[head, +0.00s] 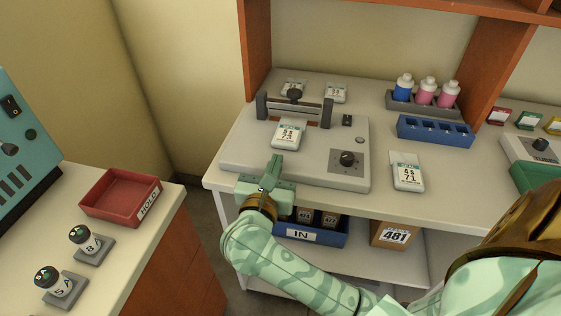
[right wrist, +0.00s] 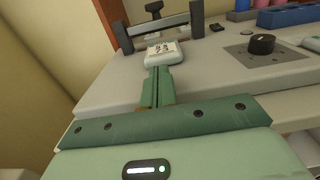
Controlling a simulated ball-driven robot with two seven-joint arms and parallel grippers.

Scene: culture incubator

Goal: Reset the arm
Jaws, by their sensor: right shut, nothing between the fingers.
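My right gripper (head: 272,168) is shut and empty at the front edge of the grey sealing device (head: 240,150). Its green fingers also show in the right wrist view (right wrist: 158,85), pressed together and pointing at a white labelled pouch (right wrist: 165,54). That pouch (head: 287,134), marked 73, lies on the device in front of its clamp bar (head: 295,108). The fingertips appear just short of the pouch; I cannot tell if they touch it. My right arm reaches in from the lower right. My left gripper is not in view.
A pouch marked 71 (head: 407,172) lies right of the device. A blue rack (head: 435,131) and a bottle holder (head: 423,104) stand behind. Under the bench are a blue IN bin (head: 302,235) and a box marked 481 (head: 395,235). A red HOLD tray (head: 120,195) is on the left counter.

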